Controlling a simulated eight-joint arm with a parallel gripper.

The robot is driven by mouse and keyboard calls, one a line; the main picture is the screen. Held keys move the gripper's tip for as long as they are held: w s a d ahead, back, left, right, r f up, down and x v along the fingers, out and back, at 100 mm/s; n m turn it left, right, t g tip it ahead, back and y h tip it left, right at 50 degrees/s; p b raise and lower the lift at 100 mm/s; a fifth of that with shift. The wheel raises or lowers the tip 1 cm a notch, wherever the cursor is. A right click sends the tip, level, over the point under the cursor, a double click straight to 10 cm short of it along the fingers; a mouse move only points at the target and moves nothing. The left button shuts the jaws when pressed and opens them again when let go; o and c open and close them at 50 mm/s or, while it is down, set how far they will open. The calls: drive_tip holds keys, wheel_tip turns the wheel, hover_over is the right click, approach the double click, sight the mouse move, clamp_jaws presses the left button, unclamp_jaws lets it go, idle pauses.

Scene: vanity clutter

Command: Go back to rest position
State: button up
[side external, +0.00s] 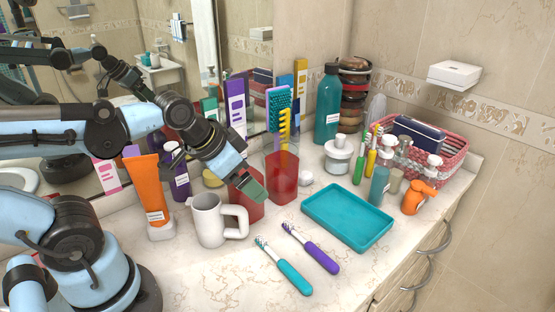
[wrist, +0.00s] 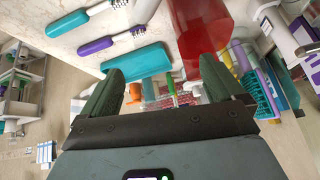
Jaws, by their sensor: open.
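My gripper (side external: 253,190) hangs over the counter in the side view, tilted down to the right. It is in front of the red cups and above the right side of the white mug (side external: 208,220). One red cup (side external: 280,178) holds a blue hairbrush and a yellow comb; the other red cup (side external: 243,205) is partly hidden behind my gripper. In the wrist view my gripper (wrist: 160,82) has its two green fingers spread apart, with nothing held between them. A red cup (wrist: 203,28) stands just beyond the fingers there.
A teal toothbrush (side external: 288,270) and a purple toothbrush (side external: 315,252) lie on the counter near a teal tray (side external: 348,216). An orange tube (side external: 148,195) stands near my arm. Bottles and a pink basket (side external: 451,145) crowd the right; a mirror is behind.

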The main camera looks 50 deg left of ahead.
drive_tip(key=shift+w+d+n+t, duration=0.1)
drive_tip(key=shift+n+t, duration=0.2)
drive_tip(key=shift+n, duration=0.6)
